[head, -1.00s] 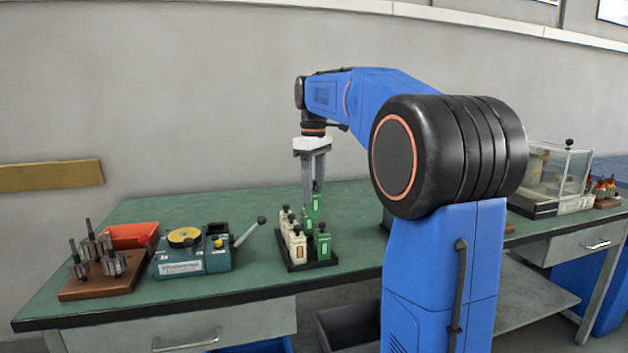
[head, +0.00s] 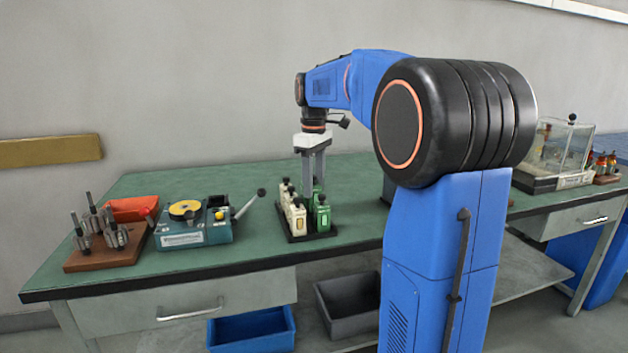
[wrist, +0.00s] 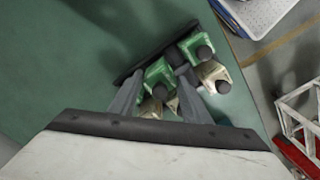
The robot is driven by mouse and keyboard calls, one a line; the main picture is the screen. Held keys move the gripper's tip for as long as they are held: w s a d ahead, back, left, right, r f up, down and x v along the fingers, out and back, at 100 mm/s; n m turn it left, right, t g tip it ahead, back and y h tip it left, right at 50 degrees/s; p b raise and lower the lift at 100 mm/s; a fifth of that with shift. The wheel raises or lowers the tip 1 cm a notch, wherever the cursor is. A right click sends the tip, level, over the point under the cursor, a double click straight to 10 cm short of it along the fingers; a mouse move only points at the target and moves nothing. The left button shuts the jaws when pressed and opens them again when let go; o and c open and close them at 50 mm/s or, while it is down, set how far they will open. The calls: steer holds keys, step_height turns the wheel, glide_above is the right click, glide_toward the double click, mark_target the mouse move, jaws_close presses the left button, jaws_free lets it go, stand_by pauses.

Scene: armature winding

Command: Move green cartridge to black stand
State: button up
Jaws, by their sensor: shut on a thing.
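The black stand (head: 308,238) sits on the green bench and carries cream and green cartridges; its dark edge also shows in the wrist view (wrist: 138,65). My gripper (head: 314,184) points down over the back part of the stand, its fingers shut on a green cartridge (wrist: 158,75). Another green cartridge (head: 323,219) stands at the front right of the stand, beside a cream cartridge (head: 297,217). The held cartridge is partly hidden by the fingers and its neighbours in the head view. I cannot tell whether its base touches the stand.
A teal device with a yellow disc (head: 193,229) and lever is left of the stand. A brown block with metal armatures (head: 98,256) and an orange-red tray (head: 133,210) lie further left. A clear-sided case (head: 556,155) is at right. Bench surface behind the stand is clear.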

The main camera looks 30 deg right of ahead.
steer(key=shift+f, duration=1.3)
stand_by(0.5)
steer(key=o, duration=1.2)
steer(key=shift+r, duration=0.1)
steer(key=shift+r, duration=2.15)
step_height(320, 180, up, 17)
steer(key=shift+r, duration=0.2)
